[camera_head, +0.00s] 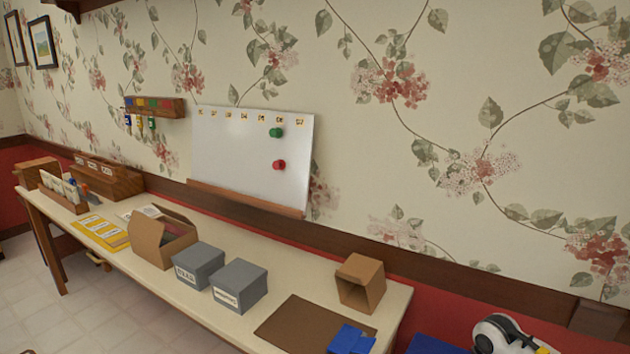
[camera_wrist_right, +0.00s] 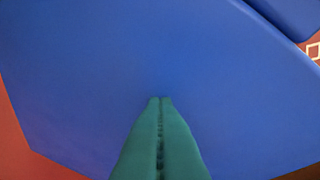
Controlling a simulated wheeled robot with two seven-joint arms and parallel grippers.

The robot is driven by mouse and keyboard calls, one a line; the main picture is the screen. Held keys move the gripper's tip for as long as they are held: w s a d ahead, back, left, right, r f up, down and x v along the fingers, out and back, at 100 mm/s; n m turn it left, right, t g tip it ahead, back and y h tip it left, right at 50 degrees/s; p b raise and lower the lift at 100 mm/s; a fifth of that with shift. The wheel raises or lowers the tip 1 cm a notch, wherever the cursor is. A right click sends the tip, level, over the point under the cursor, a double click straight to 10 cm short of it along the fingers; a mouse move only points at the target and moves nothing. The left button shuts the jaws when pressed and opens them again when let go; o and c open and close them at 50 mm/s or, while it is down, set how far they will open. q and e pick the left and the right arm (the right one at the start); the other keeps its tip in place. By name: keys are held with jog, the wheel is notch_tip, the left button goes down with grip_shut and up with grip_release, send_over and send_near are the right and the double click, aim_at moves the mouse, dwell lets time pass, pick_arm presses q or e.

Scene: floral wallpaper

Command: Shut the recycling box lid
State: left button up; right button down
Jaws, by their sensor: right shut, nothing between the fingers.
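A large blue panel (camera_wrist_right: 150,50) fills most of the right wrist view. It looks like part of the blue recycling box or its lid; I cannot tell which. A second blue edge (camera_wrist_right: 285,12) is at the upper right. My right gripper (camera_wrist_right: 161,100) is shut and empty, its green fingertips over the blue panel; whether they touch it is unclear. In the head view a blue surface (camera_head: 432,345) shows at the bottom edge, right of the table; most of it is out of frame. My left gripper is not in view.
The long table (camera_head: 210,318) holds an open cardboard box (camera_head: 148,240), grey boxes (camera_head: 240,280), an open brown box (camera_head: 360,282), a brown mat (camera_head: 300,325) and a blue item (camera_head: 350,340). A whiteboard (camera_head: 250,155) leans against the wall behind it.

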notch_tip(320, 180, down, 10)
jog(key=b, duration=0.7)
jog(key=shift+d, duration=0.15)
dwell(0.9)
jog(key=shift+s+f, duration=0.1)
notch_tip(320, 180, up, 6)
jog(key=p, duration=0.4)
jog(key=shift+r+p, duration=3.5)
jog(key=shift+r, duration=1.1)
